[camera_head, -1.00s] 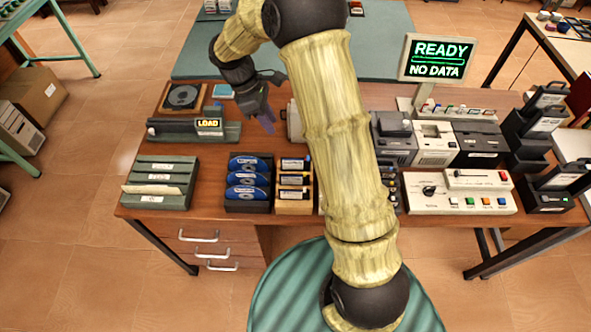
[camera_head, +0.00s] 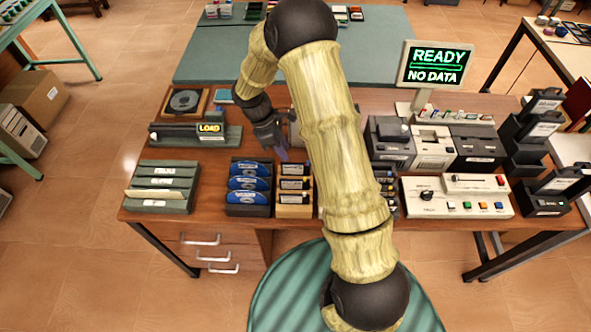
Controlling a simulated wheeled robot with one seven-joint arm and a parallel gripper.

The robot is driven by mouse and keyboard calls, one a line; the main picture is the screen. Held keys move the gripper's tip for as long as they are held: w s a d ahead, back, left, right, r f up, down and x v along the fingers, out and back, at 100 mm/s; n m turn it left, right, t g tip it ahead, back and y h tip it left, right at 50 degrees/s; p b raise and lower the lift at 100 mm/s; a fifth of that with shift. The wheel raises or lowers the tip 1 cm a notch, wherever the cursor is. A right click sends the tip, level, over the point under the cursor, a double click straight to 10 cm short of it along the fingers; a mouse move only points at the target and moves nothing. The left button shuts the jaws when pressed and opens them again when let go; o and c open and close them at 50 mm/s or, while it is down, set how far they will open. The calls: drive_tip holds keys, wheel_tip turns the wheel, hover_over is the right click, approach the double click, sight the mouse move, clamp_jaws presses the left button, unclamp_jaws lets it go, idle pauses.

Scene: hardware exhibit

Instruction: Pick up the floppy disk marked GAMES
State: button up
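No label reading GAMES is legible, so I cannot tell which item is that floppy disk. Small coloured flat items (camera_head: 217,11) stand on the green mat at the back; their labels are too small to read. My gripper (camera_head: 282,153) points down above the desk, just behind the black rack of blue-labelled discs (camera_head: 248,184) and the wooden rack of dark cartridges (camera_head: 294,184). A purplish tip shows at its end; whether the fingers are open or hold something is too small to tell. My arm hides part of the desk middle.
A grey-green file rack (camera_head: 163,187) stands at the front left, with a LOAD unit (camera_head: 210,130) behind it. Drive units (camera_head: 433,146), a button panel (camera_head: 457,197) and black trays (camera_head: 541,150) fill the right. The screen (camera_head: 436,64) reads READY, NO DATA.

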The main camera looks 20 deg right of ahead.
sight(294, 169)
drive_tip(key=shift+x, duration=1.6)
drive_tip(key=shift+p, duration=0.3)
drive_tip(key=shift+p+x, duration=1)
drive_tip(key=shift+x, duration=1.55)
drive_tip(key=shift+s, duration=0.1)
clamp_jaws()
